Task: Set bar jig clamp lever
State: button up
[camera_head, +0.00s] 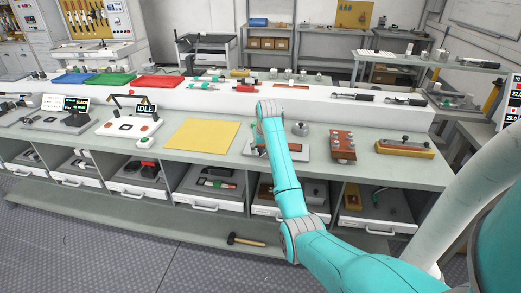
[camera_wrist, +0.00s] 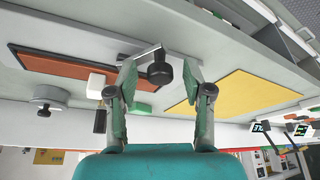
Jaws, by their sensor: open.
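In the wrist view, the bar jig has a pale base with a reddish-brown panel (camera_wrist: 65,70), a white block (camera_wrist: 96,84) and a green round part (camera_wrist: 141,108). Its clamp lever is a metal arm with a black knob (camera_wrist: 160,72). My gripper (camera_wrist: 159,68) is open, with one finger on each side of the knob in the picture. I cannot tell whether either finger touches it. In the head view, the jig's pale base (camera_head: 252,149) is partly covered by my teal arm, and the lever and my fingers are hidden.
A yellow mat (camera_head: 202,136) lies left of the jig. A grey round piece with a knob (camera_head: 300,129) stands just behind it. A red-brown block with knobs (camera_head: 343,146) and a yellow-based fixture (camera_head: 404,149) are to the right. A raised white shelf (camera_head: 330,104) runs behind.

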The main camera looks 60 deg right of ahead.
jog(key=shift+f, duration=0.25)
grip_shut()
jog(key=s+n, duration=0.1)
jog(key=n+y, duration=0.1)
jog(key=n, duration=0.1)
jog(key=shift+s+d+t, duration=0.1)
jog(key=shift+s+t, duration=0.2)
jog(key=shift+s, duration=0.05)
jog(key=n, duration=0.1)
jog(key=s+n+y, duration=0.1)
jog(key=n, duration=0.2)
jog(key=shift+s+d+y, duration=0.25)
jog(key=shift+s+y, duration=0.05)
jog(key=n, duration=0.1)
jog(key=s+d+n+y, duration=0.1)
jog(key=n, duration=0.1)
jog(key=n+y, duration=0.1)
jog(key=n, duration=0.1)
jog(key=shift+s+d, duration=0.25)
jog(key=shift+s, duration=0.15)
jog(key=shift+n, duration=0.3)
